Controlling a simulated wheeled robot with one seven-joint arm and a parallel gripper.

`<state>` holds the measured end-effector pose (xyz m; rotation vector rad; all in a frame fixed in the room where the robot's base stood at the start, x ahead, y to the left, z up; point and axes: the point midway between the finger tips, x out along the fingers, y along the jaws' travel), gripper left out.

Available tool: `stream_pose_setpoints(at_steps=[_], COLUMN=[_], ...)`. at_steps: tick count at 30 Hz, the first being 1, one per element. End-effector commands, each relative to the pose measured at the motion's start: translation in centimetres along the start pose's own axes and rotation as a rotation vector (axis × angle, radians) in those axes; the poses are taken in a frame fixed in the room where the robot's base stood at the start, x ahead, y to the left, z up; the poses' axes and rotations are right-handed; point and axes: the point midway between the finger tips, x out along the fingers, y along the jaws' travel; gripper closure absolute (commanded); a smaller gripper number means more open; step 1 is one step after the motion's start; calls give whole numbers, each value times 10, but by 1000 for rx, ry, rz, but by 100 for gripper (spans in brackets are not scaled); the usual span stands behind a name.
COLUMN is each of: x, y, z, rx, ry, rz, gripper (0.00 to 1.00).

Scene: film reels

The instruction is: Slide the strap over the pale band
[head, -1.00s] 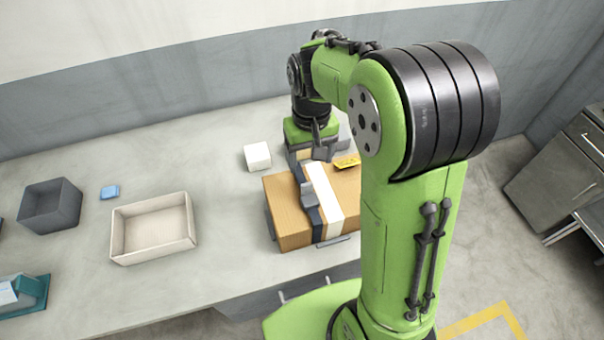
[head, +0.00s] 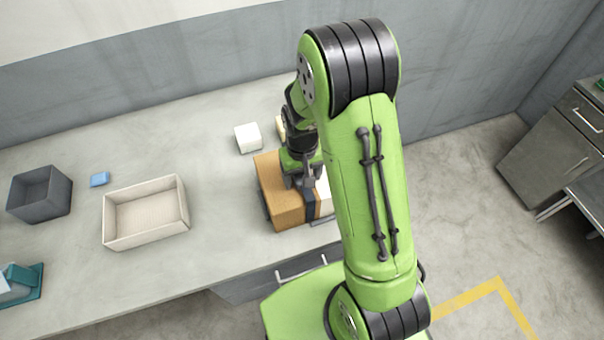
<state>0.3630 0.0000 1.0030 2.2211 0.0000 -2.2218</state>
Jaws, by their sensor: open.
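The brown box (head: 280,205) sits on the bench, partly hidden by my arm. The dark strap (head: 312,206) runs across the box top and down its front. The pale band (head: 325,197) shows as a strip just right of the strap, and the strap's visible part does not cover that strip. My arm hides the rest of the band. My gripper (head: 308,184) is open, pointing down low over the box at the strap's upper part. I cannot tell whether its fingers touch the strap.
A white cube (head: 248,138) stands behind the box. A cream tray (head: 112,232), a blue block (head: 99,179) and a dark grey bin (head: 18,211) stand to the left. A teal item (head: 27,280) is at the far left. Bench space between tray and box is clear.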

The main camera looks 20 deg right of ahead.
Motion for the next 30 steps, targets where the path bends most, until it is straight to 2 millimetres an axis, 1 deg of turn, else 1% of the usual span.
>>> stream_pose_setpoints(at_steps=[2, 15, 16, 20, 23, 27, 30], x=[0, -1, -1, 0, 1, 1, 0], y=[0, 0, 0, 2, 17, 41, 50], z=[0, 0, 0, 0, -1, -1, 0], rx=[0, 0, 0, 1, 5, 4, 1], ry=[0, 0, 0, 1, 1, 1, 1], rz=[0, 0, 0, 0, 1, 2, 0], gripper=[29, 97, 100, 100, 100, 100, 100])
